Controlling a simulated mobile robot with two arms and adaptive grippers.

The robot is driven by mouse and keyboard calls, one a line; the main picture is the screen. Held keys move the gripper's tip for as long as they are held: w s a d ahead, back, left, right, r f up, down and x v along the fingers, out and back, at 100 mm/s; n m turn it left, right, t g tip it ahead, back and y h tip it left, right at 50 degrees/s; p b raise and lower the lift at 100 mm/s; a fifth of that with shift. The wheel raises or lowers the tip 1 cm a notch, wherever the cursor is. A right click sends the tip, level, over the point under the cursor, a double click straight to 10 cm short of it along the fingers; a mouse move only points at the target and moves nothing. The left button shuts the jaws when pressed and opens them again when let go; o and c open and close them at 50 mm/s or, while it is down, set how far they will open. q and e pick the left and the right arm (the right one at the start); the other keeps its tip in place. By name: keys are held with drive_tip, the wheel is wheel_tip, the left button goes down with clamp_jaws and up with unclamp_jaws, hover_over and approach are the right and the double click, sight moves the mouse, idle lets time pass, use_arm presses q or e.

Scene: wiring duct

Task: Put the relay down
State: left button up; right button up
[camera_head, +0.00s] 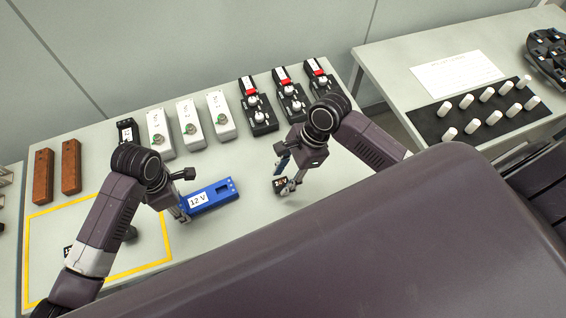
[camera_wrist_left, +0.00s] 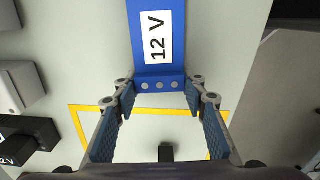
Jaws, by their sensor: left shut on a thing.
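A blue block labelled 12 V (camera_head: 211,195) lies on or just above the pale table; I cannot tell which. My left gripper (camera_head: 184,211) is shut on its near end. In the left wrist view the labelled blue block (camera_wrist_left: 158,55) has its end between the two fingertips (camera_wrist_left: 160,88). Neither block is named as the relay in the pictures.
A yellow outline (camera_head: 98,197) marks an area at the left, partly hidden by my left arm. Brown bars (camera_head: 71,166), white boxes (camera_head: 190,126) and black units with red parts (camera_head: 290,97) line the back. A side table (camera_head: 400,62) holds a black board (camera_head: 480,112) with white pegs.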

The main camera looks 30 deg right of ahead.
drive_tip(key=v, duration=1.1)
drive_tip(key=shift+d, duration=0.1)
use_arm(q)
drive_tip(key=o, duration=1.4)
